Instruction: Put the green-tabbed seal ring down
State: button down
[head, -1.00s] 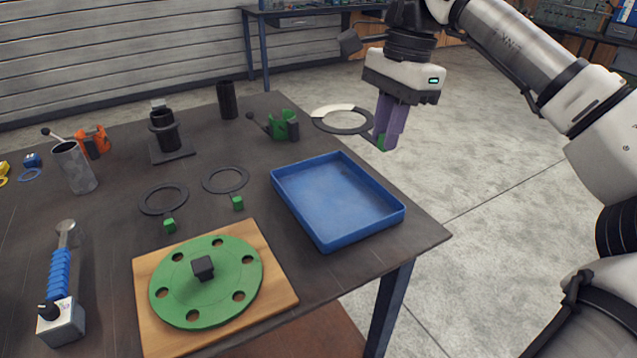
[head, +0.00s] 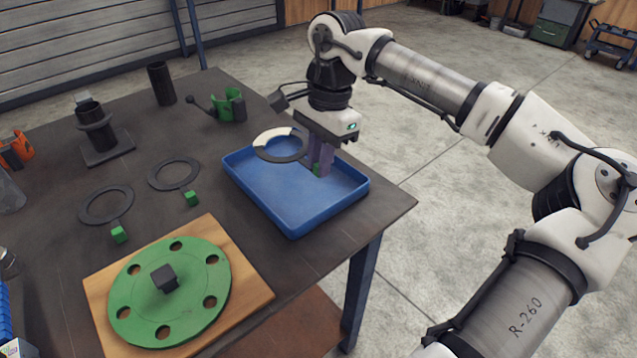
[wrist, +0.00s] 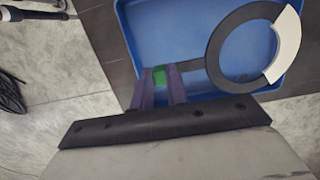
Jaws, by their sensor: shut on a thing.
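My gripper (head: 319,166) is shut on the green tab of a seal ring (head: 262,152). The ring is dark with one white section on its rim. In the wrist view the green tab (wrist: 159,75) sits between the two purple fingers, and the ring (wrist: 215,48) extends to the right of them. The gripper and ring are over the blue tray (head: 262,202); the ring overlaps the tray's far edge in the head view. I cannot tell whether the ring touches the tray. Two other dark rings with green tabs, a left one (head: 83,213) and a right one (head: 151,180), lie on the table.
A green flange disc (head: 195,301) with a dark knob lies on a wooden board (head: 248,284) at the front. A dark pipe stand (head: 97,130), a black cylinder (head: 162,83) and a green clamp (head: 233,105) stand towards the back. The table's right edge is close to the tray.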

aim_at(319, 201)
jog(key=shift+f, duration=3.25)
jog(key=shift+f, duration=0.25)
jog(key=c, duration=1.4)
grip_release()
jog(key=shift+r, duration=0.1)
jog(key=shift+r, duration=0.1)
jog(key=r, duration=0.4)
jog(key=d+r, duration=0.1)
jog(key=r, duration=0.3)
jog(key=w+r, duration=0.1)
jog(key=r, duration=0.3)
jog(key=shift+d, duration=0.25)
